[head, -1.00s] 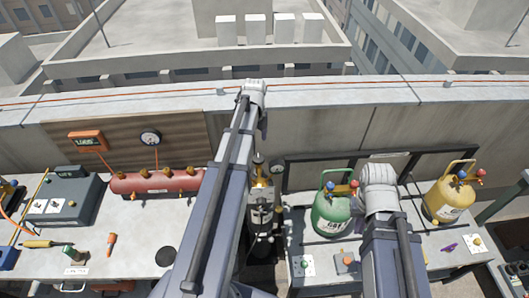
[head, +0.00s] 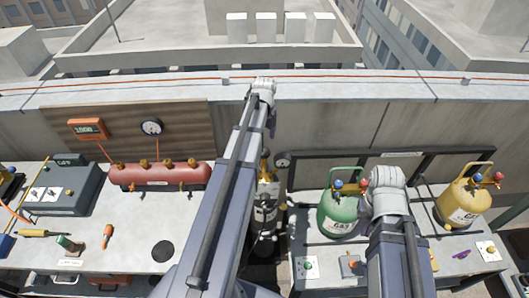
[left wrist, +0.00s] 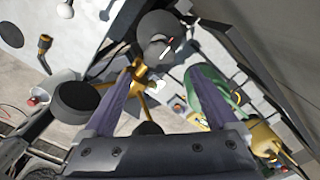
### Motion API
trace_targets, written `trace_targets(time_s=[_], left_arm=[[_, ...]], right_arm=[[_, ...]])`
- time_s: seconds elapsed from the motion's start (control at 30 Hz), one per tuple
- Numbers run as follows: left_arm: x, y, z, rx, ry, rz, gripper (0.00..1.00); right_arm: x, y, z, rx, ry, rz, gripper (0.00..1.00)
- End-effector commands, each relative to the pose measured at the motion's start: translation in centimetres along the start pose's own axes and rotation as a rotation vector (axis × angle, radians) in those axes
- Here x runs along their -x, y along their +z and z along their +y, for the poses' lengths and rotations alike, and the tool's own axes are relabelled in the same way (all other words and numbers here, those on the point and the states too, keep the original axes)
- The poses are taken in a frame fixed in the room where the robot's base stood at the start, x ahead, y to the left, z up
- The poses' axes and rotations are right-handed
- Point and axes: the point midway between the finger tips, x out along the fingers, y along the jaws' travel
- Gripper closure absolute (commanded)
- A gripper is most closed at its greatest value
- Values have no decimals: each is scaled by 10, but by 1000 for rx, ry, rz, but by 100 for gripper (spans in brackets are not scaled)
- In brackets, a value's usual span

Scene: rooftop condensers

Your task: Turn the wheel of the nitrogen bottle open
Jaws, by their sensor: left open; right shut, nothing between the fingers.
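The nitrogen bottle (head: 265,214), a dark cylinder with a pale label and brass-coloured top, stands upright in the gap between two benches. My left arm partly covers it in the head view. In the left wrist view my left gripper (left wrist: 163,78) is open, with a brass valve (left wrist: 138,84) showing between and beyond its fingers. A dark round part (left wrist: 158,38) with a red and white mark lies past the fingertips. I cannot tell whether it is the wheel or a gauge, nor whether a finger touches anything. My right gripper (head: 388,190) is over the right bench, its fingers mostly hidden.
A green gas bottle (head: 338,214) and a yellow one (head: 463,205) stand on the right bench. The left bench holds a red tank (head: 160,177), a grey box (head: 60,190) and loose tools. A wall with a dial gauge (head: 152,127) runs behind.

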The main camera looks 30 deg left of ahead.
Motion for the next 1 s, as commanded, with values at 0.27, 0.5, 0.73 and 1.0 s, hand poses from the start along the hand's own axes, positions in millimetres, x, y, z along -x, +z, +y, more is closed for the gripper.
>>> trace_targets(time_s=[0.27, 0.5, 0.73, 1.0], left_arm=[[-42, 0, 0, 0, 0, 0, 7], [-58, 0, 0, 0, 0, 0, 7], [-57, 0, 0, 0, 0, 0, 7], [-57, 0, 0, 0, 0, 0, 32]], right_arm=[[-42, -2, -4, 8, 2, 0, 100], [-58, -3, -5, 11, 2, 0, 100], [-57, -3, -5, 11, 2, 0, 100], [-57, -3, -5, 11, 2, 0, 100]])
